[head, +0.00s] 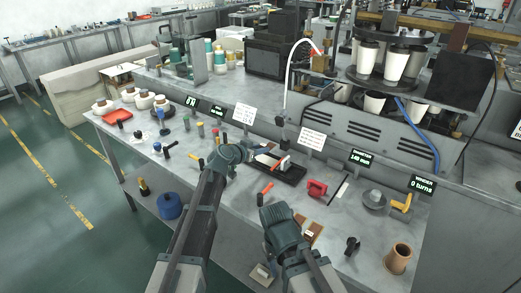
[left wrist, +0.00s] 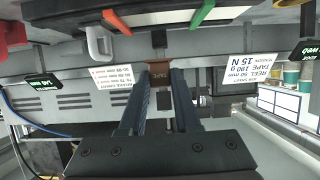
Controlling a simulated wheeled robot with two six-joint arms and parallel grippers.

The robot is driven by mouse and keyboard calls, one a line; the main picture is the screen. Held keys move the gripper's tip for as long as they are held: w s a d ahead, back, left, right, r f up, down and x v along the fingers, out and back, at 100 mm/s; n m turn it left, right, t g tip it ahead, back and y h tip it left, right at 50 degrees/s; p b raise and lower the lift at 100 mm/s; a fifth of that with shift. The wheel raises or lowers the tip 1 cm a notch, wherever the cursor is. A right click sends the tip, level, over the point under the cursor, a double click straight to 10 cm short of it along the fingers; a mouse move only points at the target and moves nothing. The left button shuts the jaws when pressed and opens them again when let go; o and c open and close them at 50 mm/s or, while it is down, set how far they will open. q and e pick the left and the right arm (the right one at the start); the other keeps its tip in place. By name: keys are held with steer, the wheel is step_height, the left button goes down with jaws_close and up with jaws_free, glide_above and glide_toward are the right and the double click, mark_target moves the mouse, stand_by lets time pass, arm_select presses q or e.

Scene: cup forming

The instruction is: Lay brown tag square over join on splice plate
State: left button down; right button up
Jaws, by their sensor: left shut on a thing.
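My left gripper (head: 262,149) reaches in over the back part of the bench. In the wrist view the plate (left wrist: 130,18) is at the top edge, apart from the tag. The join cannot be made out. My right wrist (head: 282,222) is nearer the front; its fingertips are hidden.
Brown pieces in a holder (head: 311,231) lie beside my right wrist. A red tape dispenser (head: 316,188), a grey round weight (head: 374,200) and a brown cup (head: 398,258) stand to the right. Small sign cards (head: 312,138) line the back. Several tools lie on the left.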

mark_target(260, 167)
arm_select(q)
steer(key=shift+f, duration=0.15)
steer(key=shift+f+b, duration=2.15)
steer(key=shift+b, duration=0.1)
steer(key=shift+f+b, duration=0.65)
steer(key=shift+b, duration=0.05)
steer(key=shift+c, duration=0.3)
jaws_free()
stand_by(0.5)
step_height(260, 167, up, 8)
steer(key=p, duration=0.8)
